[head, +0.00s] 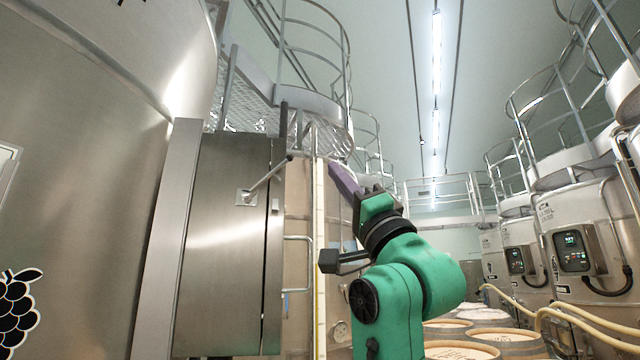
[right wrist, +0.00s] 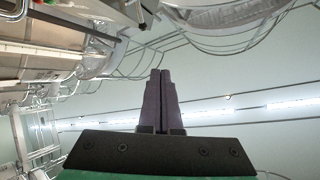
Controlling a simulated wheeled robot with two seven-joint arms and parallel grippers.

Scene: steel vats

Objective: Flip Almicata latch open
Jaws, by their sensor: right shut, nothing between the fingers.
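A steel cabinet-like door (head: 225,240) stands upright on the vat at left centre of the head view. A thin lever latch (head: 265,180) is mounted on its upper part. The lever slants up and right from a square plate to a dark tip near the door's right edge. No Almicata label is readable. My right gripper (head: 333,168) is to the right of the lever tip, at a similar height in the picture and apart from it. Its purple fingers are shut and empty, pointing up and left. They also show closed together in the right wrist view (right wrist: 160,78). My left gripper is out of view.
A large steel vat (head: 80,190) fills the left. A vertical bar handle (head: 298,262) is right of the door. A walkway with railings (head: 315,100) is above. Barrels (head: 505,335) and vats with control panels (head: 575,248) stand at right, with a hose (head: 590,322).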

